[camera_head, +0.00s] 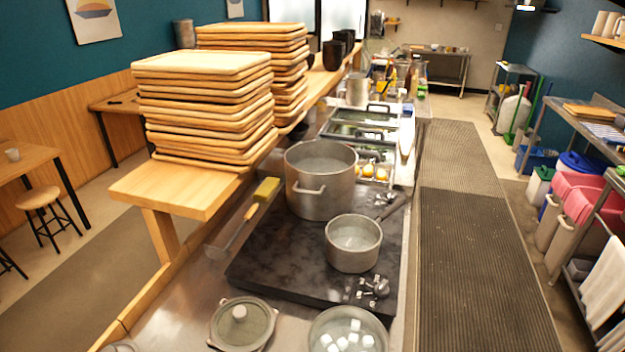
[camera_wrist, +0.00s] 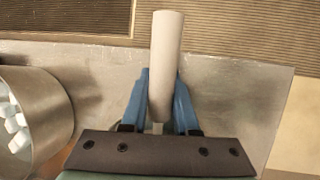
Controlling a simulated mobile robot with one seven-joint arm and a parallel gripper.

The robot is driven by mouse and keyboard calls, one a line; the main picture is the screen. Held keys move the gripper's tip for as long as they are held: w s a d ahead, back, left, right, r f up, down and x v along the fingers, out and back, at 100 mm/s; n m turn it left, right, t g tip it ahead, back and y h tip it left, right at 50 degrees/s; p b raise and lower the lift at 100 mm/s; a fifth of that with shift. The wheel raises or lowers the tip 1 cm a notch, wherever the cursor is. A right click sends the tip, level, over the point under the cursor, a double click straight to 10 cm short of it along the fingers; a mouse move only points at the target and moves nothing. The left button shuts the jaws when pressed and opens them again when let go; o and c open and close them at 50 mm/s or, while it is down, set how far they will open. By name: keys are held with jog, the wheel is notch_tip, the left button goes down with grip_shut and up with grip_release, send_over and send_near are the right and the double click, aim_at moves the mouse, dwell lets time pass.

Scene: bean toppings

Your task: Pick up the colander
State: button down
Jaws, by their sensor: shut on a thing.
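My gripper (camera_wrist: 162,76) shows in the wrist view, with its two blue fingers on either side of a pale, round handle (camera_wrist: 168,40). The fingers are shut on it, and the handle's free end sticks out past the fingertips. The handle is over the metal counter (camera_wrist: 235,100). My gripper does not show in the head view, and I make out no clear colander there.
A metal pot of white cubes (camera_wrist: 30,115) is close left of my gripper; it also shows in the head view (camera_head: 318,320). A lidded pot (camera_head: 243,325), a large pot (camera_head: 310,200) and a saucepan (camera_head: 353,258) stand nearby. The ribbed floor mat (camera_head: 480,260) is clear.

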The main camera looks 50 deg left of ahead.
jog(key=shift+r, duration=0.15)
notch_tip(320, 180, up, 10)
jog(key=shift+f, duration=0.15)
dwell(0.5)
jog(key=shift+f, duration=0.25)
jog(key=shift+f+b, duration=0.75)
jog(key=shift+f, duration=0.95)
dwell(0.5)
